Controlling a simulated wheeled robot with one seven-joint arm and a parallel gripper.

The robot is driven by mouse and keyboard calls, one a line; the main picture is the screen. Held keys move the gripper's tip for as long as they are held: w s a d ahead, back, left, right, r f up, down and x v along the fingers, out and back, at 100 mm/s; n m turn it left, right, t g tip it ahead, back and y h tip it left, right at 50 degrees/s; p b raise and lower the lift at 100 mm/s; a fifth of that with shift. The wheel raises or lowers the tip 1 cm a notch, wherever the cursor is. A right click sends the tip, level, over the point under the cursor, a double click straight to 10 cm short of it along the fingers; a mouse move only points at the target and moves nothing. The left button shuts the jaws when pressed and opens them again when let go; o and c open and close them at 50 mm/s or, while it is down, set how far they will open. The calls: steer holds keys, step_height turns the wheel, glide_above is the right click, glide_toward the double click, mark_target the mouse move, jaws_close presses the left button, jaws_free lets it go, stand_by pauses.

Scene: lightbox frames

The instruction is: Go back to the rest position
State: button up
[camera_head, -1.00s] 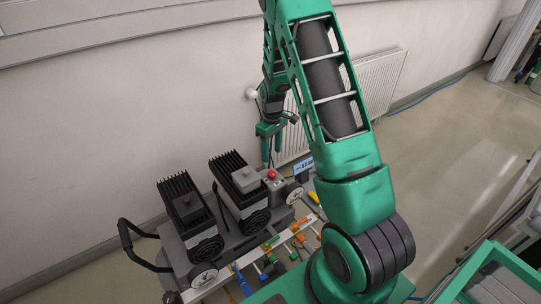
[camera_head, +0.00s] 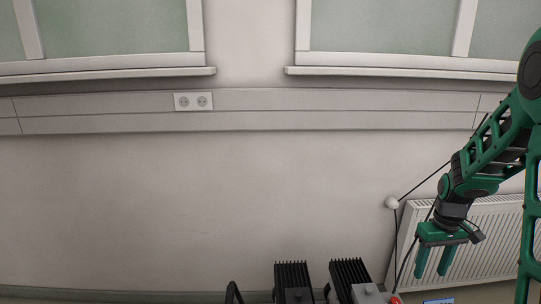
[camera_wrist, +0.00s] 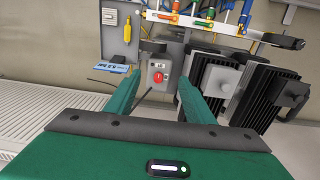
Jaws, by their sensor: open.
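My gripper (camera_head: 433,276) is at the right of the head view, pointing down in front of the radiator, with its two green fingers apart and nothing between them. My green arm (camera_head: 490,150) comes in from the right edge. In the wrist view my gripper (camera_wrist: 158,88) is also open and empty. Beyond its fingers lies a grey control box with a red button (camera_wrist: 157,76). The gripper is above the equipment and appears apart from it.
Two black finned units (camera_head: 293,283) (camera_head: 350,275) stand at the bottom of the head view. A radiator (camera_head: 495,235) is on the wall behind my gripper. The wrist view shows a rail with colored-handled tools (camera_wrist: 205,22).

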steer(key=s+a+r+m, duration=0.1)
steer(key=s+r, duration=0.3)
steer(key=s, duration=0.5)
steer(key=s+a+r+m, duration=0.2)
steer(key=s+r+m, duration=0.1)
steer(key=s, duration=0.6)
steer(key=s+a+r+m, duration=0.1)
steer(key=s+r, duration=0.3)
steer(key=s, duration=0.5)
steer(key=shift+a+r+m, duration=0.3)
steer(key=shift+r+m, duration=0.05)
steer(key=shift+m, duration=0.55)
steer(key=shift+w+f, duration=0.25)
steer(key=shift+w, duration=0.4)
